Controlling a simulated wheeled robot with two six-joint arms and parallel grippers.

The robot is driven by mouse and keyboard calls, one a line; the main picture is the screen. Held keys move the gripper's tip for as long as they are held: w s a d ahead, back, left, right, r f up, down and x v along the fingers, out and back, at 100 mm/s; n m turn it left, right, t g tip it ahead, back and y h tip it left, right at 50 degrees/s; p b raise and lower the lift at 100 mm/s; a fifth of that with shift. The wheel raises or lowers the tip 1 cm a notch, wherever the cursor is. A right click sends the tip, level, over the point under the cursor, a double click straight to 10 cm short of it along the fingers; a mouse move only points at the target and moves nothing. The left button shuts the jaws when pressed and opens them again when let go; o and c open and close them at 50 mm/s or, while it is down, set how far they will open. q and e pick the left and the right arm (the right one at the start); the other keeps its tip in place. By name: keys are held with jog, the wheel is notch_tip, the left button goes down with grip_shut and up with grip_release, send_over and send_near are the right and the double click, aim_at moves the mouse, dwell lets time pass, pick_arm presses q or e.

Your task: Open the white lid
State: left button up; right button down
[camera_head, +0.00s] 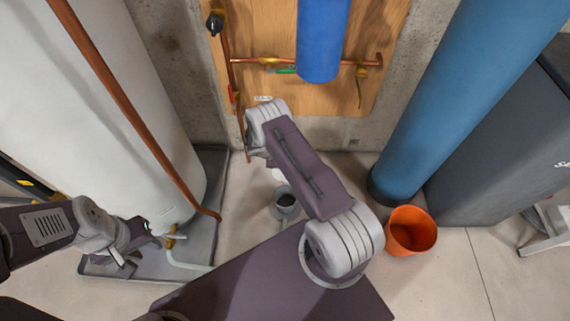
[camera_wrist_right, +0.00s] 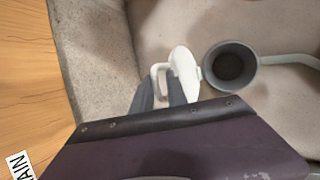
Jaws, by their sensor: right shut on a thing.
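In the right wrist view, the white lid (camera_wrist_right: 185,72) stands tilted up at the left rim of the pot (camera_wrist_right: 232,65), and the pot's mouth is uncovered. My right gripper (camera_wrist_right: 161,82) is shut on the lid's white loop handle. In the head view, my right arm hides that gripper. My left gripper (camera_head: 142,246) is open and empty, close to the white tank's brass valve.
A white tank (camera_head: 150,110) with a copper pipe stands at the left on a grey tray (camera_head: 100,266). A blue column (camera_head: 450,90) and an orange bucket (camera_head: 411,230) stand at the right. A wooden panel (camera_head: 268,40) with pipes covers the wall. The front right floor is clear.

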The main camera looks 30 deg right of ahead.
jog(key=shift+d+f, duration=0.1)
jog(key=shift+d, duration=0.3)
jog(key=c, duration=1.5)
grip_release()
jog(key=p+v, duration=0.2)
jog(key=v, duration=0.2)
jog(key=p+v, duration=0.2)
jog(key=v, duration=0.3)
jog(key=shift+w+a+p, duration=0.2)
jog(key=shift+p, duration=0.15)
